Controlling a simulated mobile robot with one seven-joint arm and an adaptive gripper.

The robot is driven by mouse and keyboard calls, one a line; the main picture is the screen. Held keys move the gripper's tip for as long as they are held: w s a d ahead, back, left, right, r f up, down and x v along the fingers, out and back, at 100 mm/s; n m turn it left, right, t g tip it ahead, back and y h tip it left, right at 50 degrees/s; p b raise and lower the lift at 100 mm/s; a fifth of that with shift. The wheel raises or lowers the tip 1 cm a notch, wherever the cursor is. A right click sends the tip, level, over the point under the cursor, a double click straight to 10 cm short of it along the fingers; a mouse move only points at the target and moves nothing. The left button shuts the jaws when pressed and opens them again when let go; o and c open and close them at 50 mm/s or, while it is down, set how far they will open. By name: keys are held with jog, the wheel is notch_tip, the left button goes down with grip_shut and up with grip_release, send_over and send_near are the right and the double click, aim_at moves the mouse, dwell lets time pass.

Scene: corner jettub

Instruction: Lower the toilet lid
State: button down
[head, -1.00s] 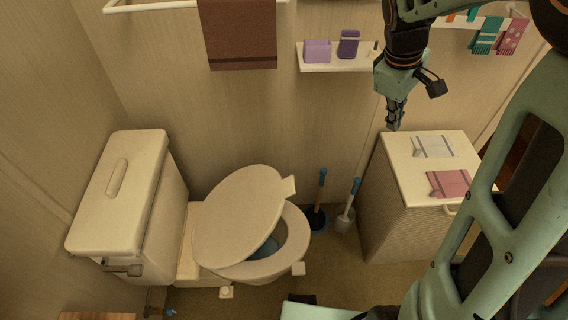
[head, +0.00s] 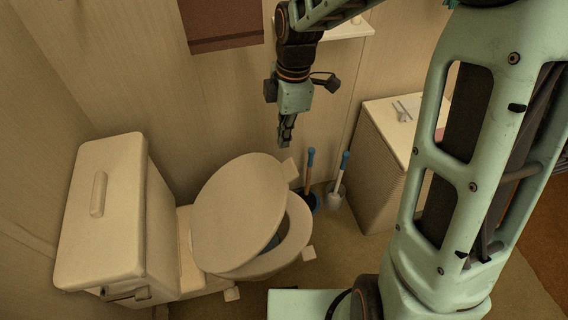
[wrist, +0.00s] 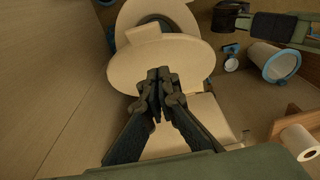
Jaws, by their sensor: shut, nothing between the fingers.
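The toilet lid (head: 238,208) is partly raised, tilted over the bowl, and part of the seat ring (head: 290,240) shows beside it. The lid also shows in the wrist view (wrist: 190,62), beyond my fingers. The toilet tank (head: 105,210) stands to the left. My gripper (head: 284,143) is shut and empty, pointing down, above and to the right of the lid's upper edge in the head view. In the wrist view the closed fingertips (wrist: 158,75) overlap the lid; I cannot tell whether they touch it, but in the head view they look apart from it.
A plunger (head: 309,175) and a toilet brush (head: 341,180) stand on the floor right of the bowl. A cabinet (head: 385,150) is further right. A brown towel (head: 222,22) hangs on the wall. A toilet paper roll (wrist: 298,141) shows at right in the wrist view.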

jog(key=b, duration=0.2)
send_over(292, 175)
jog(key=a, duration=0.3)
jog(key=f, duration=1)
jog(key=shift+s+f, duration=0.25)
jog(key=shift+s, duration=0.15)
jog(key=shift+w+d+f, duration=0.3)
jog(key=shift+d+f, duration=0.5)
jog(key=shift+d, duration=0.05)
jog(key=shift+w+d+f, duration=0.1)
jog(key=shift+d+f, duration=0.25)
jog(key=shift+f, duration=0.05)
jog(key=shift+d+f, duration=0.1)
jog(key=shift+w+d+f, duration=0.1)
jog(key=shift+d+f, duration=0.3)
jog(key=shift+f, duration=0.05)
jog(key=w+d+f+y+b, duration=0.1)
jog(key=d+f+b, duration=0.3)
jog(key=f, duration=0.5)
jog(key=w+d+f+g+y+b, duration=0.1)
jog(key=d+f+y+b, duration=0.2)
jog(key=f+b, duration=0.3)
jog(key=w+d+f+g+y+b, duration=0.1)
jog(key=d+f+b, duration=0.4)
jog(key=f, duration=0.8)
jog(key=shift+w+d+f+y, duration=0.25)
jog(key=shift+w+f+y, duration=0.1)
jog(key=shift+y, duration=0.45)
jog(key=shift+r, duration=0.1)
